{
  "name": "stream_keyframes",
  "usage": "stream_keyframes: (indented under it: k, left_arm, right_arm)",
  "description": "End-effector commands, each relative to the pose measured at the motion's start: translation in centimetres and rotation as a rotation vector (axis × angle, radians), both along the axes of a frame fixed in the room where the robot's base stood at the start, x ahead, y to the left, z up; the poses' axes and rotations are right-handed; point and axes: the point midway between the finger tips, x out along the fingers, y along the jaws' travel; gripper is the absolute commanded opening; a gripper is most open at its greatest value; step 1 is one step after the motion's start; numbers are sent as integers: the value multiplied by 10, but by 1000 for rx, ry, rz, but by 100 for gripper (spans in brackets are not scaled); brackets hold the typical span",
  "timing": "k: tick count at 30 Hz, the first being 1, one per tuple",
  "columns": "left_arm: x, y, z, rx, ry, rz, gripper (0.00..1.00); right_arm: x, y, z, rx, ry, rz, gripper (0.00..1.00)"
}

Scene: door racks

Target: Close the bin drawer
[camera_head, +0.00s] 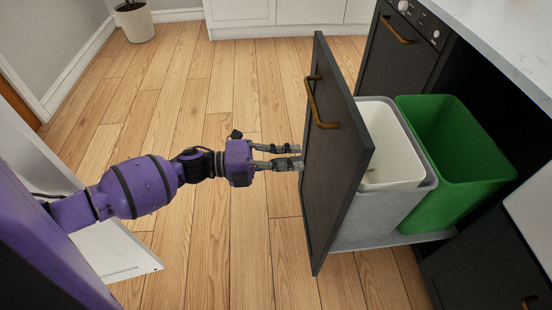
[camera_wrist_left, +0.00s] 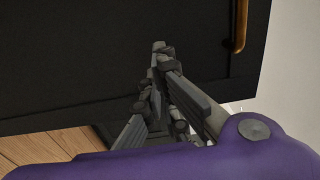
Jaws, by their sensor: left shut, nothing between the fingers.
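The bin drawer stands pulled out from the dark cabinets. Its dark front panel (camera_head: 335,160) has a brass handle (camera_head: 318,105) near the top. Behind the panel are a white and grey bin (camera_head: 390,160) and a green bin (camera_head: 455,160) on a grey tray. My left gripper (camera_head: 300,157) is shut and empty, with its fingertips at the outer face of the panel, below the handle; I cannot tell whether they touch. In the left wrist view the fingers (camera_wrist_left: 160,50) point at the dark panel (camera_wrist_left: 100,60), with the handle (camera_wrist_left: 240,22) at the upper right. My right gripper is not in view.
A white countertop (camera_head: 505,35) runs above the dark cabinets at the right. A dark appliance front (camera_head: 400,50) with a brass handle is beyond the drawer. A potted plant (camera_head: 135,22) stands at the far left. The wooden floor (camera_head: 215,80) is clear.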

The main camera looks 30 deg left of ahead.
Motion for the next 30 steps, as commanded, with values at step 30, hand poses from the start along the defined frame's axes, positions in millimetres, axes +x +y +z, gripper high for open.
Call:
stream_keyframes:
  k: [30]
  left_arm:
    - [42, -63, 0, -1, 0, 0, 0]
  right_arm:
    - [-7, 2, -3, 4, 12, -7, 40]
